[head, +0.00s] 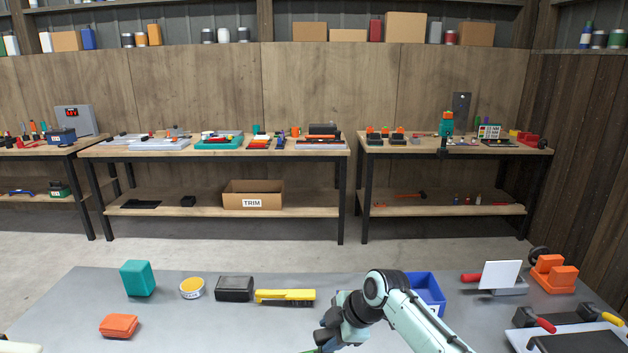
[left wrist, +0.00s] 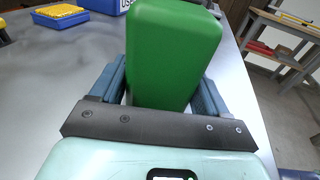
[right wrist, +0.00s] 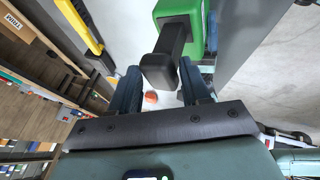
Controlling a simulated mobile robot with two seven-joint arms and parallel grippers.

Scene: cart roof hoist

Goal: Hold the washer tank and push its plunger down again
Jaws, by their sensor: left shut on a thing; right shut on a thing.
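The green washer tank (left wrist: 172,50) fills the space between the two fingers of my left gripper (left wrist: 164,80) in the left wrist view, and that gripper is shut on it. In the right wrist view the green tank (right wrist: 209,28) shows at the top, with its black plunger (right wrist: 166,50) sticking out toward my right gripper (right wrist: 160,75). The right gripper is shut on the plunger's black end. In the head view my right gripper (head: 326,338) is at the bottom edge, with only a sliver of green below it. How deep the plunger sits cannot be told.
On the grey bench are a teal block (head: 138,278), an orange block (head: 118,326), a yellow-lidded tin (head: 192,288), a black box (head: 234,289), a yellow brush (head: 285,296) and a blue bin (head: 428,290). Orange parts (head: 553,275) and red-handled tools stand at the right.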

